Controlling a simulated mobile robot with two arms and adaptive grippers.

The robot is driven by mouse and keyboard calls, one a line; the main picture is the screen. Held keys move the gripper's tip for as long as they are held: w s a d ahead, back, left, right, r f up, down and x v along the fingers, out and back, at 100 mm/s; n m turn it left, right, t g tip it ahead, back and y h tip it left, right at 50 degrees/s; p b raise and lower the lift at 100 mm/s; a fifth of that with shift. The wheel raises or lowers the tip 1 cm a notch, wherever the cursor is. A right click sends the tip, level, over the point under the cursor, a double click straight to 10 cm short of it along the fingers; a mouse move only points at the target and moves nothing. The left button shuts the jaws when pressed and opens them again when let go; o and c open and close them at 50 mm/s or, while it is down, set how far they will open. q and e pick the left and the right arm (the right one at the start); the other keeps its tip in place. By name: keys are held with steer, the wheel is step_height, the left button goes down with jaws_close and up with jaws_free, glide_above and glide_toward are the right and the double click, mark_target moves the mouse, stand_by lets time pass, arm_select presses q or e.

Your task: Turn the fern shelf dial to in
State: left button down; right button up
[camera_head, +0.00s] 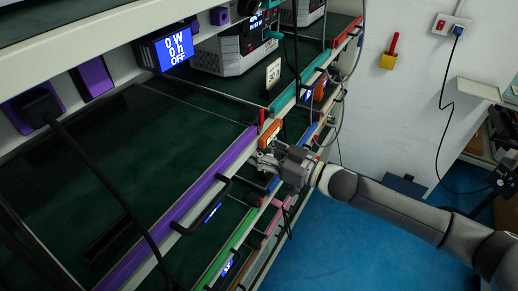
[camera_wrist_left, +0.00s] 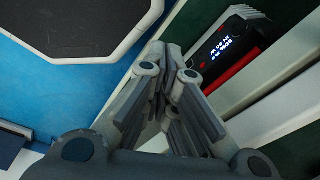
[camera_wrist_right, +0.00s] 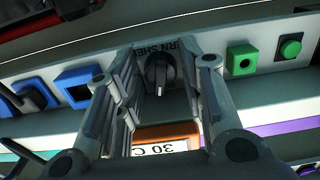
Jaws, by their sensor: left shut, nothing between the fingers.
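The fern shelf dial (camera_wrist_right: 160,74) is a round black knob on the pale shelf rail in the right wrist view. Its raised grip stands roughly upright in that picture. Lettering reading "RN SHEL" shows beside it, partly hidden by the fingers. My right gripper (camera_wrist_right: 166,62) is open, with one finger on each side of the dial; I cannot tell whether they touch it. In the head view my right gripper (camera_head: 263,157) is at the rack's front edge, and the dial cannot be made out there. My left gripper (camera_wrist_left: 174,62) is shut and empty in the left wrist view.
An orange-framed "30 C" card (camera_wrist_right: 165,143) is close to the dial. A green square socket (camera_wrist_right: 242,60), a green button (camera_wrist_right: 290,47) and a blue socket (camera_wrist_right: 78,88) share the rail. A purple shelf edge (camera_head: 180,213) and black handle (camera_head: 205,207) are left of my right gripper.

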steer(key=c, duration=0.6)
steer(key=shift+m+p, duration=0.7)
steer(key=o, duration=1.1)
steer(key=shift+c, duration=0.2)
steer(key=v, duration=1.2)
steer(key=shift+c, duration=0.3)
